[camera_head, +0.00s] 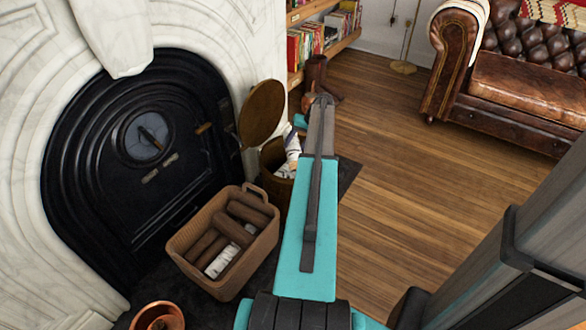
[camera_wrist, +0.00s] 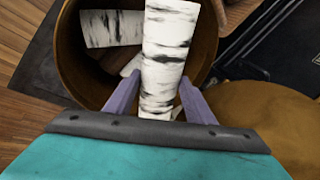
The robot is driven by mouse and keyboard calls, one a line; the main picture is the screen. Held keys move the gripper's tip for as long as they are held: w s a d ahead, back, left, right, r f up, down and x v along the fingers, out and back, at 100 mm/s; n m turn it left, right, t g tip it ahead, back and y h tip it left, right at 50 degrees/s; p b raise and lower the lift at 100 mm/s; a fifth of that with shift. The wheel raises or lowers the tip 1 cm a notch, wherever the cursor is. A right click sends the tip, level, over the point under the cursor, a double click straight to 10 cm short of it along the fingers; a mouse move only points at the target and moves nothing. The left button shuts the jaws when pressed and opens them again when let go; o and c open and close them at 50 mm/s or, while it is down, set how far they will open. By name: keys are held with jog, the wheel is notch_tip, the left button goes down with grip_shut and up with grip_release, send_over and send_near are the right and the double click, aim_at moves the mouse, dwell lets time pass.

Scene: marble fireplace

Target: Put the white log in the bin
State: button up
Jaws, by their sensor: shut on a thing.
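My gripper (camera_wrist: 160,92) is shut on a white log (camera_wrist: 168,42) with black bark marks, gripped between its two fingers. The log is over the open mouth of the round brown bin (camera_wrist: 208,52); I cannot tell how far down inside it reaches. Another white log (camera_wrist: 110,27) lies inside the bin. In the head view, the bin (camera_head: 270,192) stands by the fireplace with its round lid (camera_head: 261,112) raised. A white log (camera_head: 292,150) shows at its mouth, and my arm hides much of the gripper and the bin's right side.
A wicker basket (camera_head: 182,243) in front of the bin holds several brown logs and a white log (camera_head: 222,262). The black fireplace door (camera_head: 110,185) is at left. A bookshelf (camera_head: 318,50) stands behind. The wooden floor (camera_head: 420,150) at right is clear up to the leather sofa (camera_head: 515,85).

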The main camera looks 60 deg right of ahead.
jog(key=shift+f+b, duration=0.45)
jog(key=shift+f, duration=1.6)
jog(key=shift+f+b, duration=0.7)
jog(key=shift+f, duration=1.8)
jog(key=shift+f, duration=0.2)
jog(key=o, duration=1.4)
jog(key=shift+r, duration=0.1)
jog(key=p+v, duration=0.3)
jog(key=v, duration=0.9)
jog(key=shift+r, duration=0.1)
